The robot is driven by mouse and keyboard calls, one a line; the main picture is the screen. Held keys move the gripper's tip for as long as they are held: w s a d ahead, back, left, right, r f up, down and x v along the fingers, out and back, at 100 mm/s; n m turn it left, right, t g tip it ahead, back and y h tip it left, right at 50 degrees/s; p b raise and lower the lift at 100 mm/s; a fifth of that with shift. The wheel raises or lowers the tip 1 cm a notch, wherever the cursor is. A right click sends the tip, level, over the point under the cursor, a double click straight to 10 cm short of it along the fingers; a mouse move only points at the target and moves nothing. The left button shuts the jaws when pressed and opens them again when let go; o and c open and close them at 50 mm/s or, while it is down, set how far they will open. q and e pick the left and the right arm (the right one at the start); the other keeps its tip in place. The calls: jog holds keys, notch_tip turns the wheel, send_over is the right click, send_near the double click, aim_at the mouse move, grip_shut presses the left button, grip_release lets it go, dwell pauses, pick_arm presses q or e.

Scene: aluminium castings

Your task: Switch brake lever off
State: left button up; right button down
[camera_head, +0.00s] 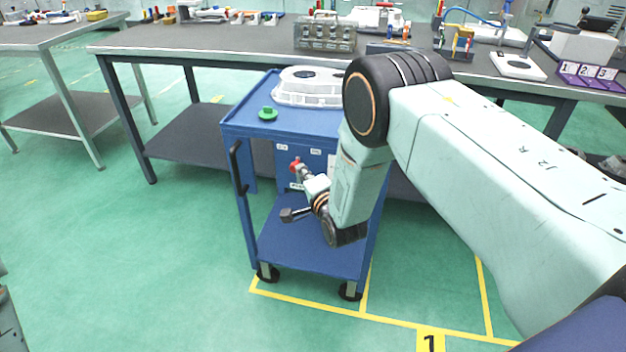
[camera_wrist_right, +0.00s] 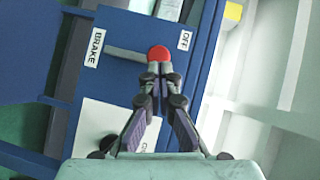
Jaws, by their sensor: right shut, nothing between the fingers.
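The brake lever's red knob (camera_wrist_right: 159,53) shows in the right wrist view, between the BRAKE label (camera_wrist_right: 95,48) on the left and the OFF label (camera_wrist_right: 185,40) on the right. It sits nearer the OFF label. A grey strip (camera_wrist_right: 125,55) runs from the knob toward BRAKE; I cannot tell whether it is a slot or the lever. My right gripper (camera_wrist_right: 155,70) is shut and empty, its fingertips right at the knob; contact is unclear. In the head view the red knob (camera_head: 295,165) is at the tip of my right gripper (camera_head: 302,171), in front of the blue cart's panel.
The blue cart (camera_head: 236,116) stands on the green floor, with a white casting (camera_head: 305,92) and a green round part (camera_head: 268,114) on top. A black handle (camera_head: 238,167) is on its left side. A long workbench (camera_head: 200,52) stands behind. The floor left of the cart is clear.

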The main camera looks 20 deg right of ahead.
jog(key=shift+w+a+r+n+g, duration=0.2)
jog(key=shift+a+r+n+g, duration=0.1)
jog(key=shift+r, duration=0.1)
jog(key=shift+w+a+n+g+h+p, duration=0.3)
jog(key=shift+a+n+g+p, duration=0.15)
jog(key=shift+n+p, duration=0.2)
jog(key=shift+w+a+f+n+g, duration=0.1)
jog(key=shift+w+a+n+g, duration=0.25)
jog(key=shift+a, duration=0.05)
jog(key=shift+w+a, duration=0.2)
jog(key=shift+a, duration=0.2)
jog(key=shift+p, duration=0.3)
